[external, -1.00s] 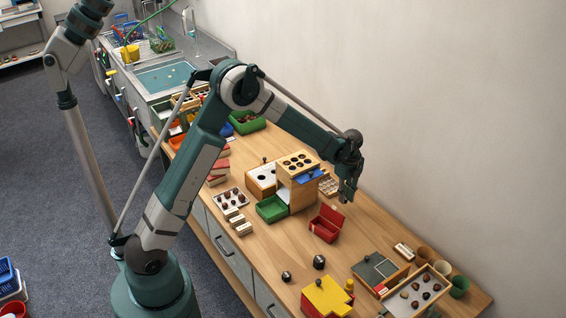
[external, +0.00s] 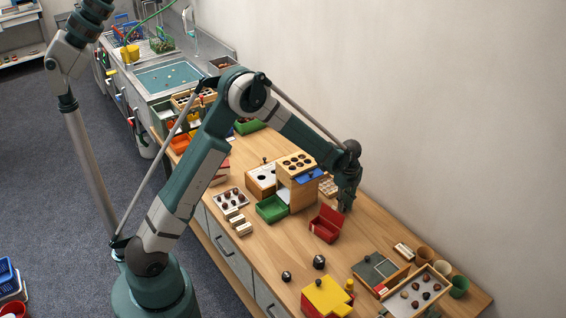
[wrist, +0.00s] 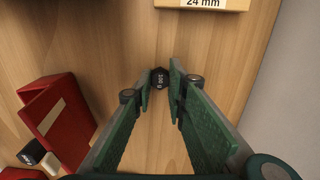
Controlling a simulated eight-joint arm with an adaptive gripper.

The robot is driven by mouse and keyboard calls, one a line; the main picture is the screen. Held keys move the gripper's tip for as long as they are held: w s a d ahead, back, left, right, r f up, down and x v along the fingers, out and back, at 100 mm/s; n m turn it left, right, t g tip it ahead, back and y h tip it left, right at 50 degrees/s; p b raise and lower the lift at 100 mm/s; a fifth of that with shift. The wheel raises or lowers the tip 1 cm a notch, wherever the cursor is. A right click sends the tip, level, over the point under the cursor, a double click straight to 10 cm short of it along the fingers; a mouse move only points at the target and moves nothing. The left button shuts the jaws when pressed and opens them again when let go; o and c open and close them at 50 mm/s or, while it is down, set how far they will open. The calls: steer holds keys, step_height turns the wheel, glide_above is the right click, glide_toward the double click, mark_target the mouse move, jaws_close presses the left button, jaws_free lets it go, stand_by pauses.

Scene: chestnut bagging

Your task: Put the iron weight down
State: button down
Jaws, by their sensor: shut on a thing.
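The iron weight (wrist: 159,78) is a small dark piece with white lettering on its top, seen in the wrist view between my fingertips. My gripper (wrist: 160,82) is shut on it, with a green finger on either side. In the external view my gripper (external: 345,208) points down close to the tabletop, just behind and right of the open red box (external: 325,229). The weight cannot be made out there. Whether its underside touches the wood is hard to tell.
The red box (wrist: 58,120) lies left of my fingers in the wrist view. A wooden piece labelled "24 mm" (wrist: 201,4) is ahead. A wooden stand (external: 297,192) is left of my gripper. Two dark knobs or weights (external: 319,262) sit in front. Bare wood surrounds the weight.

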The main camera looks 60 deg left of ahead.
steer(key=shift+f, duration=0.1)
steer(key=c, duration=2.3)
jaws_free()
step_height(320, 180, up, 12)
steer(key=p, duration=0.2)
steer(key=shift+r, duration=0.2)
